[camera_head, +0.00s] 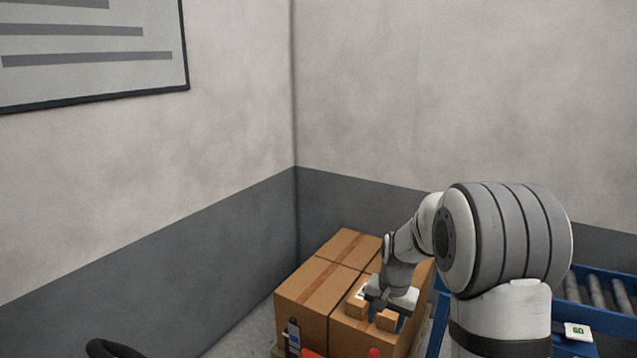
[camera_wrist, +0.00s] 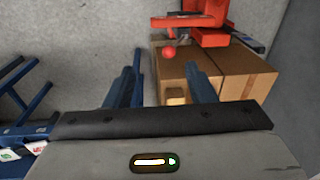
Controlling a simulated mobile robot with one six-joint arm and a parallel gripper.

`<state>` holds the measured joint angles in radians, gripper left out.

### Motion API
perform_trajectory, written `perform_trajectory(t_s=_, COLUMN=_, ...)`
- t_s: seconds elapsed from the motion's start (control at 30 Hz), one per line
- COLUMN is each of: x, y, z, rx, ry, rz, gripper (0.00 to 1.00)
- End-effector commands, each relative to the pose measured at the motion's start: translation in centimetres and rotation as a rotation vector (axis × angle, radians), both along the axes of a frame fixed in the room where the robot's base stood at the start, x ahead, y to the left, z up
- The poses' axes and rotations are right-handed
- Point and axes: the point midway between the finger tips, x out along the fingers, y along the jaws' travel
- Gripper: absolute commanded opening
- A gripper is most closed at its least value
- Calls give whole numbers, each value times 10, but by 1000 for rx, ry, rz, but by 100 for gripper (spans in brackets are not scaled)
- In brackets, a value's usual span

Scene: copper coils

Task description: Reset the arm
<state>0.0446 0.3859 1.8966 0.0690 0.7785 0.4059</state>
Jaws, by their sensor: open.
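My arm (camera_head: 505,235) reaches from the right of the head view down over a stack of cardboard boxes. My gripper (camera_head: 386,308) is low over the near boxes there. In the wrist view my gripper (camera_wrist: 165,68) shows two dark blue fingers spread apart, with nothing held between them. A small cardboard box (camera_wrist: 175,97) shows between the fingers, beyond them. In the head view two small boxes are close to the fingers, one at the left (camera_head: 355,304) and one at the front (camera_head: 387,320). Whether the fingers touch either box is unclear.
Large cardboard boxes (camera_head: 308,291) stand in the wall corner. Red equipment (camera_wrist: 198,35) with a red ball (camera_wrist: 169,51) is beside them. A blue-framed roller conveyor (camera_head: 598,298) with a white card (camera_head: 578,332) is at right. Grey floor (camera_wrist: 60,60) is open in the wrist view.

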Motion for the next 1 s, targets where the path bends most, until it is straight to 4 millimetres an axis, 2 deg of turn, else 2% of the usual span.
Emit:
perform_trajectory(t_s=0.03, x=-16, y=2, z=26, rx=-6, ry=-16, rz=31, gripper=50)
perform_trajectory(t_s=0.1, x=-39, y=4, z=50, rx=-15, ry=-30, rz=78, gripper=50)
perform_trajectory(t_s=0.3, x=-108, y=9, z=106, rx=-44, ry=-70, rz=210, gripper=50)
perform_trajectory(t_s=0.43, x=-155, y=11, z=132, rx=-66, ry=-95, rz=296, gripper=50)
perform_trajectory(t_s=0.6, x=-213, y=12, z=152, rx=-94, ry=-124, rz=396, gripper=50)
perform_trajectory(t_s=0.7, x=-238, y=12, z=156, rx=-108, ry=-135, rz=442, gripper=50)
perform_trajectory(t_s=0.83, x=-258, y=12, z=157, rx=-119, ry=-143, rz=478, gripper=50)
perform_trajectory(t_s=1.0, x=-265, y=12, z=156, rx=-123, ry=-146, rz=493, gripper=50)
